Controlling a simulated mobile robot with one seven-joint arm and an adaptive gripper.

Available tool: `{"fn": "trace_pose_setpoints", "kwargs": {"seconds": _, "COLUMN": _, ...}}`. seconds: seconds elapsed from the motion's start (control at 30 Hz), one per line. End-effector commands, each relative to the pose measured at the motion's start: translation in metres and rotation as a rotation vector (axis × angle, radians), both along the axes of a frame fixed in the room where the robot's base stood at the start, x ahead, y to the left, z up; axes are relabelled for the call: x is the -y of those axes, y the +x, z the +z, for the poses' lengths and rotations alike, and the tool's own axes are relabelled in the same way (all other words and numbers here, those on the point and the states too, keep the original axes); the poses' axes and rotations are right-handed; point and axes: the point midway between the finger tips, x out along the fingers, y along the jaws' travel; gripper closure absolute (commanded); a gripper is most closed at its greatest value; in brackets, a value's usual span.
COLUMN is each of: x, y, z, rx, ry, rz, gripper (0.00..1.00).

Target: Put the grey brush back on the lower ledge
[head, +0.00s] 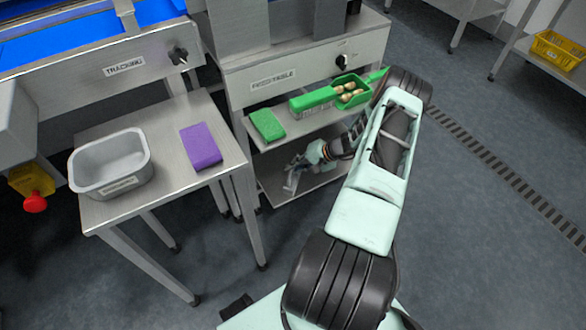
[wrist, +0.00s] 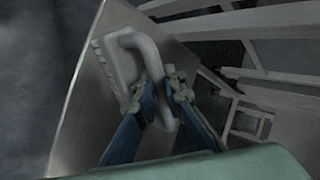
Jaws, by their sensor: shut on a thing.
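The grey brush (wrist: 133,46) has a looped handle and bristles along its left side in the wrist view. It shows small in the head view (head: 290,184), beneath my gripper. My gripper (wrist: 163,90) is shut on the brush's handle; in the head view (head: 299,168) it reaches in under the upper ledge. The lower ledge (head: 325,181) is a bare metal shelf beneath and around the brush. It also fills the left middle of the wrist view (wrist: 85,115). I cannot tell whether the brush touches the ledge.
A side table (head: 160,190) at left carries a grey tub (head: 110,163) and a purple block (head: 201,146). Open floor lies right.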

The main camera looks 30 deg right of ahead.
Motion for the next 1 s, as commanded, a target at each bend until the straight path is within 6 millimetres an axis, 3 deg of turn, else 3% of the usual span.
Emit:
{"fn": "trace_pose_setpoints", "kwargs": {"seconds": 0.13, "x": 0.0, "y": 0.0, "z": -0.004, "rx": 0.001, "ry": 0.001, "rz": 0.0, "gripper": 1.0}}
{"fn": "trace_pose_setpoints", "kwargs": {"seconds": 0.17, "x": 0.0, "y": 0.0, "z": -0.004, "rx": 0.0, "ry": 0.0, "rz": 0.0, "gripper": 0.89}}
{"fn": "trace_pose_setpoints", "kwargs": {"seconds": 0.33, "x": 0.0, "y": 0.0, "z": -0.003, "rx": 0.0, "ry": 0.0, "rz": 0.0, "gripper": 0.73}}
{"fn": "trace_pose_setpoints", "kwargs": {"seconds": 0.7, "x": 0.0, "y": 0.0, "z": 0.003, "rx": 0.0, "ry": 0.0, "rz": 0.0, "gripper": 0.73}}
{"fn": "trace_pose_setpoints", "kwargs": {"seconds": 1.0, "x": 0.029, "y": -0.031, "z": 0.048, "rx": 0.001, "ry": -0.002, "rz": -0.002, "gripper": 0.73}}
